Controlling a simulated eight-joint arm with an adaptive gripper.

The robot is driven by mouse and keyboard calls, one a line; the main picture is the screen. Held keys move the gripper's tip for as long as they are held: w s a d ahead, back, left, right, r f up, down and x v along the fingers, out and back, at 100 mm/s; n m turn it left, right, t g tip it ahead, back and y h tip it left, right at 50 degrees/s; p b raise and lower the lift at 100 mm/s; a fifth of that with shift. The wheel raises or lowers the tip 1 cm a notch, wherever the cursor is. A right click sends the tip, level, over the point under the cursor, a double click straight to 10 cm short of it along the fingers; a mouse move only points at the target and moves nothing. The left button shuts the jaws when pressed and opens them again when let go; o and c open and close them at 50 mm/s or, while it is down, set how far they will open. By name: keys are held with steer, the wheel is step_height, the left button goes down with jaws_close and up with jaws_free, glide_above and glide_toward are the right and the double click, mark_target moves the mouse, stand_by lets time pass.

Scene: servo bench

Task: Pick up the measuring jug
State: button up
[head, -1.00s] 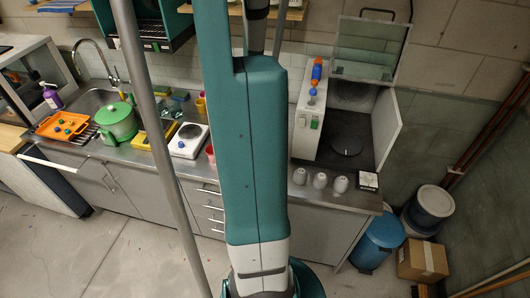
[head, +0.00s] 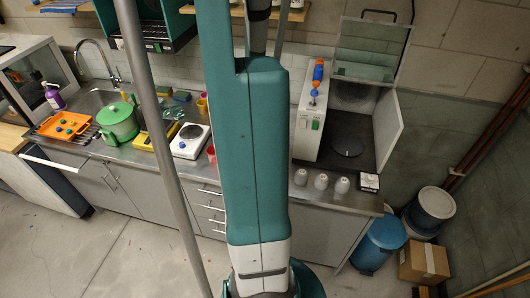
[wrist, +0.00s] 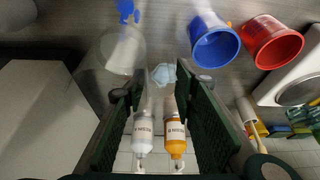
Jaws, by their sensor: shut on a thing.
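A clear, see-through vessel, which I take to be the measuring jug (wrist: 112,55), shows faintly at the upper left of the wrist view, beside and beyond my left finger. My gripper (wrist: 160,80) has its two dark ribbed fingers some way apart and is shut on the jug. The jug's outline is hard to see, so I cannot tell which part is between the fingers. A small pale blue patch (wrist: 163,74) shows between the fingertips. In the head view my own arm hides the gripper and the jug.
A blue cup (wrist: 214,47) and a red cup (wrist: 272,42) stand close on the right. Two labelled bottles, white (wrist: 142,133) and orange (wrist: 175,134), show between my fingers.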

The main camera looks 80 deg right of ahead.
steer(key=shift+r, duration=0.3)
stand_by(0.4)
steer(key=shift+r, duration=4.7)
